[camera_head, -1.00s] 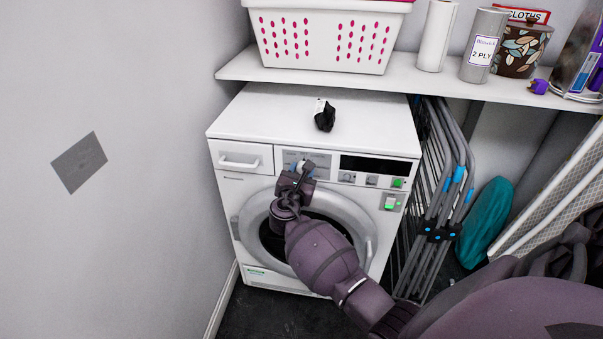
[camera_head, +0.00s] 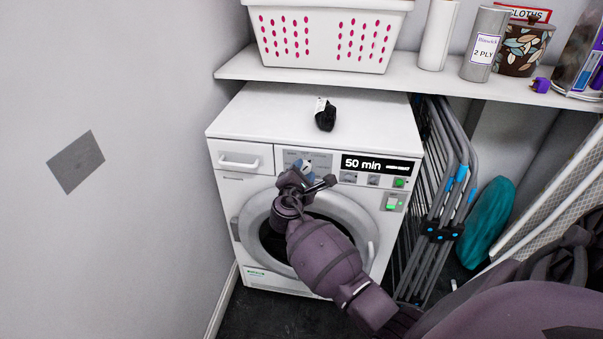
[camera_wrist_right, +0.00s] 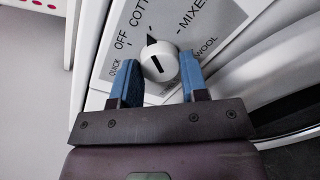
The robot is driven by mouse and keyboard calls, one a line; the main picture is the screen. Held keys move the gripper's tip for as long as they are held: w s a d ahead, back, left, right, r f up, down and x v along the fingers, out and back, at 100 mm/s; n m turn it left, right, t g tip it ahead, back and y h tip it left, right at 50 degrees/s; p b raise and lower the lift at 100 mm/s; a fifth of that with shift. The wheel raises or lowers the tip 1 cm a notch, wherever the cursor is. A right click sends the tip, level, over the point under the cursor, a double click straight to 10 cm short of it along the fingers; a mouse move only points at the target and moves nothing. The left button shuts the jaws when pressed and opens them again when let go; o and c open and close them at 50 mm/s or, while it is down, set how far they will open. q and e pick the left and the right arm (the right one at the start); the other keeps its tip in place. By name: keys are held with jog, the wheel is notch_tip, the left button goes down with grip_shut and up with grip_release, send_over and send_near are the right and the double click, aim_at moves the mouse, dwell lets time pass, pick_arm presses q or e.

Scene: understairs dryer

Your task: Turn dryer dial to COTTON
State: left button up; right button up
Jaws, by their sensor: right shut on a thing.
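The dryer (camera_head: 255,112) is white and stands under the shelf. Its dial (camera_wrist_right: 158,66) is a white round knob with a black bar, on a grey panel with the labels QUICK, OFF, COTT, MIXED and WOOL. A dark pointed mark at the knob's upper edge points towards the COTT label, whose end is cut off. My right gripper (camera_head: 306,170) is at the panel, its blue fingers on both sides of the knob, shut on it. In the head view the gripper mostly hides the dial. The dryer display (camera_head: 377,165) reads 50 min. My left gripper is not in view.
A black item (camera_head: 325,117) lies on the dryer top. The shelf (camera_head: 330,83) above holds a white basket (camera_head: 325,38) and rolls. A folded clothes rack (camera_head: 445,190) stands close on the right. A wall (camera_head: 110,240) is on the left.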

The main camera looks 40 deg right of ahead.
jog(key=shift+f+m, duration=0.1)
jog(key=shift+m, duration=0.5)
jog(key=o, duration=0.9)
jog(key=shift+s+a, duration=0.1)
jog(key=shift+a, duration=0.05)
jog(key=shift+s+a, duration=0.15)
jog(key=shift+a, duration=0.1)
jog(key=p+v, duration=0.1)
jog(key=v, duration=0.9)
jog(key=shift+s, duration=0.1)
jog(key=shift+d, duration=0.1)
